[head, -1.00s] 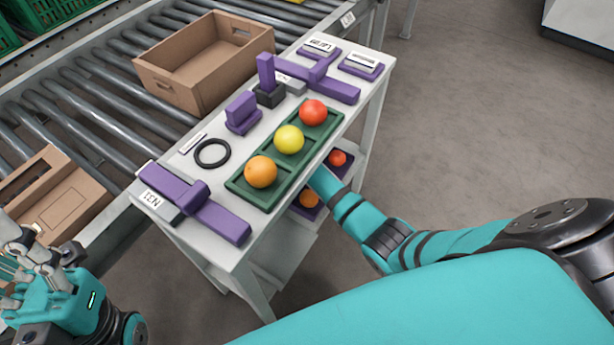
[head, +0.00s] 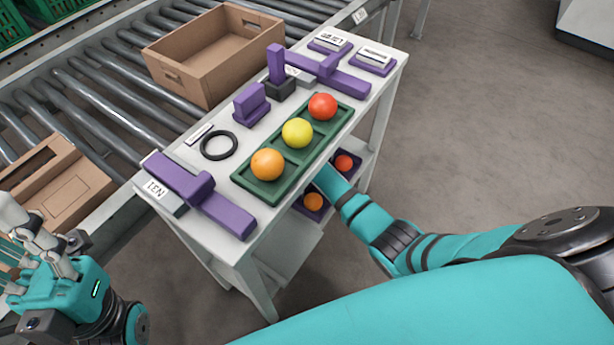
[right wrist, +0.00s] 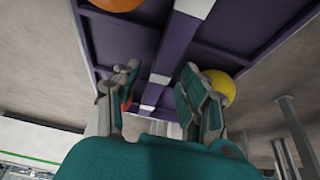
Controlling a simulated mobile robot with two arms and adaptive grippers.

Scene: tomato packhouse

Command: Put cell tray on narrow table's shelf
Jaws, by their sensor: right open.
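A dark purple cell tray (head: 325,208) is below the top of the narrow table (head: 262,228), at shelf height. The tabletop hides much of it. An orange and a red tomato show in it in the head view. In the right wrist view the purple tray (right wrist: 222,38) fills the top, with a yellow tomato at right. My right gripper (right wrist: 152,100) is open, its fingers apart at the tray's middle bar. I cannot tell whether they touch it. The tabletop hides this gripper in the head view. My left gripper (head: 35,235) is at lower left, away from the table.
A green tray (head: 262,190) with orange, yellow and red tomatoes lies on the tabletop, beside a black ring (head: 219,145) and purple fixtures. A cardboard box (head: 205,72) stands on the roller conveyor behind. A lower shelf (head: 290,258) looks bare. The floor at right is clear.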

